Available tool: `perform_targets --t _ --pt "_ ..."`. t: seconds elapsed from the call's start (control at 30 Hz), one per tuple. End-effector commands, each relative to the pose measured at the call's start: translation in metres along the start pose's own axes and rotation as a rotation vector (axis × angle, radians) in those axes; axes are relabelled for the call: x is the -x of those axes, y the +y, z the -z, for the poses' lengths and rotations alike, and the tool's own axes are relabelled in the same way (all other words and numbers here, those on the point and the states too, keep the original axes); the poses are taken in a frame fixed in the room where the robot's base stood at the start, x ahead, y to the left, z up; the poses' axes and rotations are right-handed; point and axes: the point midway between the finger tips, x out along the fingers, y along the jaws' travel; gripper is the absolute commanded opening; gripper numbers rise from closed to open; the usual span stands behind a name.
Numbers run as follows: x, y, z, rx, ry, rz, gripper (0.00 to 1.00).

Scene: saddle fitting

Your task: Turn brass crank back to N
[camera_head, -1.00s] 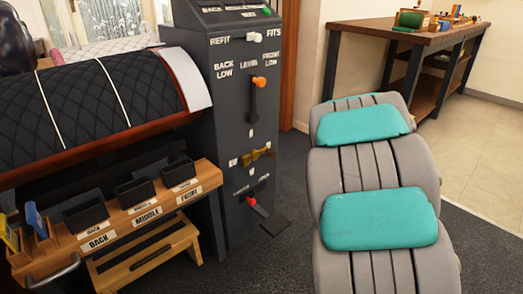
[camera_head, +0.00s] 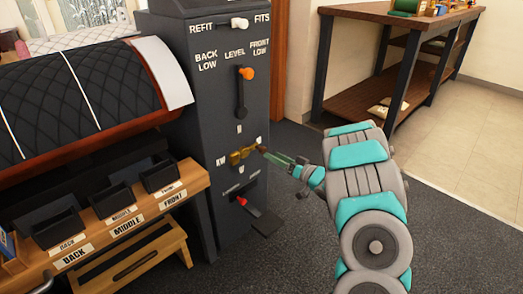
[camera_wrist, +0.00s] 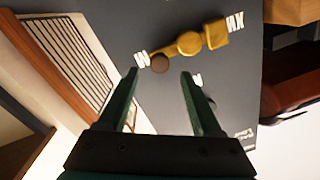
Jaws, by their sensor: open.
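The brass crank (camera_head: 243,153) is on the front of the dark grey machine column, below the tall lever. It lies nearly level, with its brown knob towards the right. In the wrist view the crank (camera_wrist: 190,43) shows its gold arm and the brown round knob (camera_wrist: 160,63) beside a white label (camera_wrist: 141,59). Another label is by the crank's far end, and a small white mark (camera_wrist: 197,80) is off to its side; I cannot read them surely. My gripper (camera_head: 268,153) is at the knob's right; in the wrist view its green fingers are apart, with the knob between or just beyond the tips.
The lever with the orange knob (camera_head: 247,73) is above the crank, and a red-tipped lever (camera_head: 242,201) is below it. A wooden shelf with black bins (camera_head: 112,202) stands at left. A workbench (camera_head: 400,12) is at the back right. Floor to the right is open.

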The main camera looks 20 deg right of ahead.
Motion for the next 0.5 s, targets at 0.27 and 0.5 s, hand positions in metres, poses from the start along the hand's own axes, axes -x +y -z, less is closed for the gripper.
perform_targets --t 0.27,0.5 --pt "-0.044 -0.001 -0.002 0.0 -0.003 0.001 0.66" --pt "-0.061 0.0 -0.001 0.001 -0.002 -0.002 0.66"
